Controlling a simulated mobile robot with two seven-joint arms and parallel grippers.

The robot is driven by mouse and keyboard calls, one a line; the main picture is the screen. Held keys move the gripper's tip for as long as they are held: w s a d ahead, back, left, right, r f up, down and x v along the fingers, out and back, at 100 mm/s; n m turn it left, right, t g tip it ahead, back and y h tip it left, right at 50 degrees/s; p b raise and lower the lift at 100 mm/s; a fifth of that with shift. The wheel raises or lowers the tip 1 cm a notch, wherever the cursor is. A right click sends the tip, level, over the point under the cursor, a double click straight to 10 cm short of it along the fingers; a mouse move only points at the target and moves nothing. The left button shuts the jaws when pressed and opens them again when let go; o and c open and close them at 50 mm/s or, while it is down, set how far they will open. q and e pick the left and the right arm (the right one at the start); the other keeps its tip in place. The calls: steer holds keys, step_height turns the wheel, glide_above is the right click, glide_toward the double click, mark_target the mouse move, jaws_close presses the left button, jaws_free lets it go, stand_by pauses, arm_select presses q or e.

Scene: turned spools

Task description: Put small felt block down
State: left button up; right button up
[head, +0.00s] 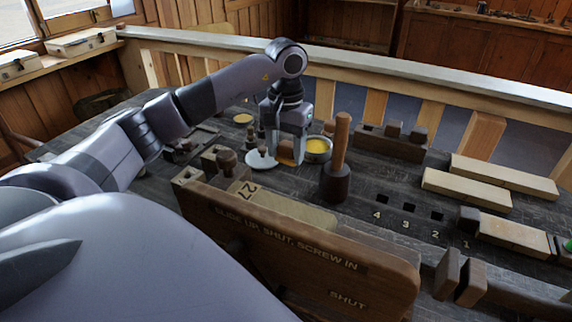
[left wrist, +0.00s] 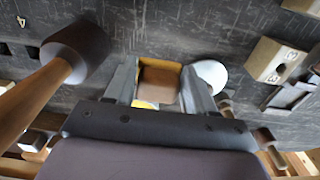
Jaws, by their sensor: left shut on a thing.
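The small felt block (head: 286,152) is orange-brown and sits between the fingers of my left gripper (head: 288,158). In the left wrist view the block (left wrist: 158,86) shows a brown face and a yellow strip, with a finger on either side. My left gripper is shut on it, just above or at the dark bench; I cannot tell whether the block touches the bench. A white saucer (head: 258,162) lies just left of the block, and also shows in the left wrist view (left wrist: 212,74). My right gripper is not in view.
A round tin with yellow contents (head: 318,147) stands close right of the gripper. A mallet (head: 337,182) stands upright in front of it. A wooden board with lettering (head: 300,246) rises at the bench front. Pale wooden bars (head: 490,189) lie at the right.

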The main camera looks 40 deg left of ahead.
mark_target(286, 163)
arm_select(q)
steer(key=shift+f, duration=2.8)
steer(key=shift+f, duration=0.15)
steer(key=o, duration=0.9)
steer(key=shift+o, duration=0.2)
step_height(286, 163, up, 12)
steer(key=shift+r, duration=0.2)
